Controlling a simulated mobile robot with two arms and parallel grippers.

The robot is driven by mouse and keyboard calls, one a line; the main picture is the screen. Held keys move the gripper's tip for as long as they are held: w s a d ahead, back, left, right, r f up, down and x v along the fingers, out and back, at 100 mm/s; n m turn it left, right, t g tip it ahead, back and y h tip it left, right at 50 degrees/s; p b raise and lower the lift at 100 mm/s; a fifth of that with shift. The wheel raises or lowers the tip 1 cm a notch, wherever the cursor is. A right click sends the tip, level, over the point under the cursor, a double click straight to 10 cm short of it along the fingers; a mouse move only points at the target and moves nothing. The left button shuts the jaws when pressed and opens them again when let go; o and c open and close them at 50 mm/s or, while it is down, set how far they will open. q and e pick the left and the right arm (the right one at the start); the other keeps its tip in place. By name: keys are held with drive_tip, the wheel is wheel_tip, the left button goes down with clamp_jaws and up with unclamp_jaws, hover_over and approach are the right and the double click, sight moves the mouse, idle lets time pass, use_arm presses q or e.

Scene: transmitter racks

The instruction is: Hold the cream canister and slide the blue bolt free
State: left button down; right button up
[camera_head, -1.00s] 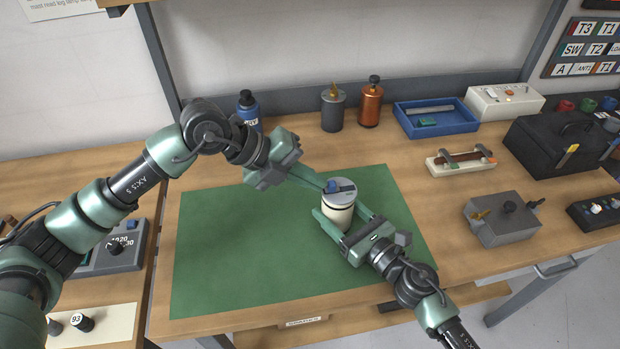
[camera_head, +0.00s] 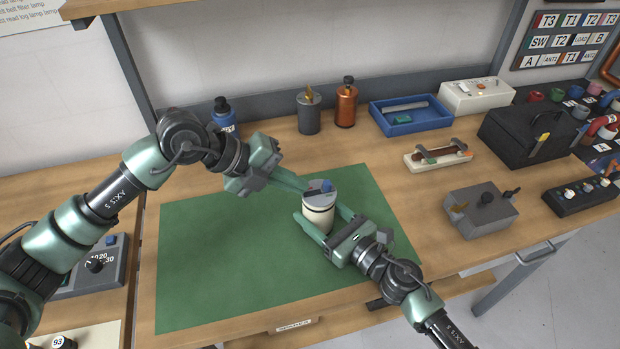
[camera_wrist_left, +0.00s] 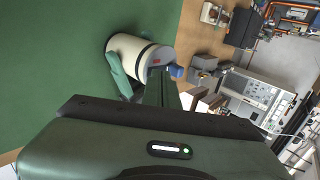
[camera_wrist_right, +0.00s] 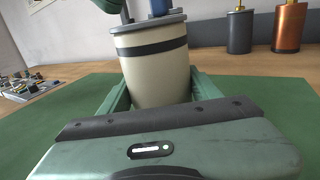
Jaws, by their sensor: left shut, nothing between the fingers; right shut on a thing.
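The cream canister (camera_head: 318,215), with a dark band and grey lid, stands upright on the green mat (camera_head: 215,260). It also shows in the right wrist view (camera_wrist_right: 155,75). The blue bolt (camera_head: 326,186) is at the lid's top, right of its middle; it shows at the lid's edge in the left wrist view (camera_wrist_left: 177,70). My right gripper (camera_head: 321,226) is shut on the canister's body, one finger on each side. My left gripper (camera_head: 305,189) is shut and empty, its fingertips at the lid beside the bolt. Whether they touch the bolt is unclear.
A blue bottle (camera_head: 224,118), a grey canister (camera_head: 309,112) and a copper canister (camera_head: 346,104) stand behind the mat. A blue tray (camera_head: 411,117) and a grey box (camera_head: 480,211) are to the right. The mat's left half is clear.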

use_arm(q)
drive_tip(key=v, duration=1)
drive_tip(key=shift+a, duration=0.3)
use_arm(e)
drive_tip(key=o, duration=1.8)
